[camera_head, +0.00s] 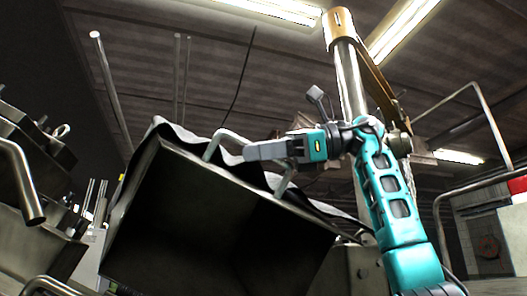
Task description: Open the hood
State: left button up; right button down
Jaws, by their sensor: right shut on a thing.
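The hood (215,215) is a large dark metal cover in the middle of the head view. It is tilted up, and its dark underside faces me. A light bent-bar handle (225,138) runs along its upper edge. My right gripper (254,152), on a teal arm, is at this handle and shut on it. The gripper's grey fingers hide part of the bar. My left gripper is not in view.
A metal post (349,85) with a tan cap rises behind my right arm. Machine parts with a thick pipe (20,180) stand at the left. A rail (478,105) curves at the right. Ceiling lights (270,10) hang above, with open space below them.

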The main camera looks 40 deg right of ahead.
jog(key=shift+w+d, duration=0.1)
jog(key=shift+w, duration=0.05)
jog(key=c, duration=1.1)
grip_release()
jog(key=v, duration=1.3)
jog(key=shift+f, duration=0.1)
